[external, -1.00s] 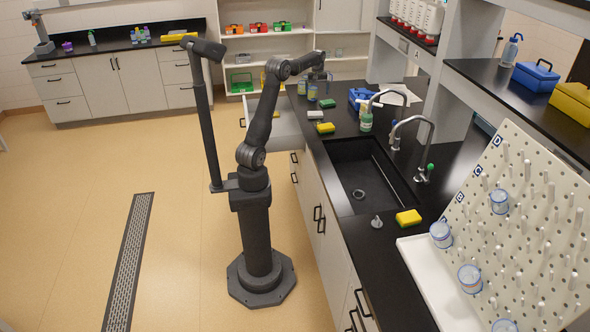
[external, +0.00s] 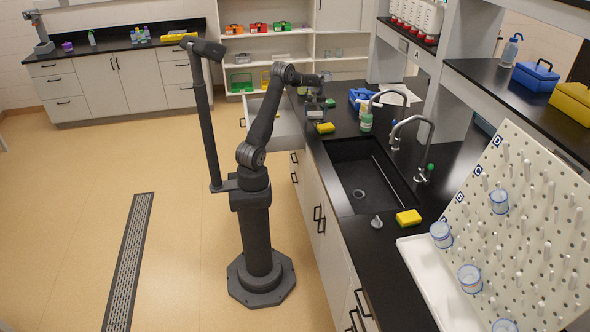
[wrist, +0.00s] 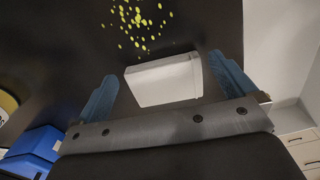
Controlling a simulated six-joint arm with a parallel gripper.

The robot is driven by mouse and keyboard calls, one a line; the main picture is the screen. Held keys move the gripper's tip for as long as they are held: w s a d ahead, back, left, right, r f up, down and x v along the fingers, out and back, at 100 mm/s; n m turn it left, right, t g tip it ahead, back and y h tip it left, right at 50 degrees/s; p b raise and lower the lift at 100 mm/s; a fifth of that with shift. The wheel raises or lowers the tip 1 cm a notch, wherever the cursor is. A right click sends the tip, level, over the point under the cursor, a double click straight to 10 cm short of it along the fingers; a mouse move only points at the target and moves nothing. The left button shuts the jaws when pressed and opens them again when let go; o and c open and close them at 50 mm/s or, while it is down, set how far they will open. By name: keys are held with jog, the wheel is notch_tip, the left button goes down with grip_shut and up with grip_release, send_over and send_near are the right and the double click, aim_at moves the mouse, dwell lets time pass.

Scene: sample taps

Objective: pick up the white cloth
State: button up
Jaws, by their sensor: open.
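My gripper (external: 316,104) is low over the far part of the black counter, to the left of the blue case. In the wrist view my gripper (wrist: 170,85) shows two blue fingers, spread apart. A pale, block-shaped item (wrist: 163,82) with a white face lies between and beyond the fingertips, with gaps at its sides. It also shows in the external view (external: 316,114), just below my gripper and partly covered. I cannot tell whether it is a folded cloth. A flat white sheet (external: 411,97), cloth or paper, lies behind the blue case.
A yellow sponge (external: 325,128) lies close to my gripper. A blue case (external: 358,97), a green-labelled bottle (external: 366,122) and the sink (external: 370,178) are nearby. Yellow specks (wrist: 138,22) dot the dark surface. An open drawer (external: 283,122) juts out beneath the gripper side.

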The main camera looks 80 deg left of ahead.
jog(key=shift+f, duration=0.95)
jog(key=c, duration=0.7)
jog(key=shift+r, duration=0.15)
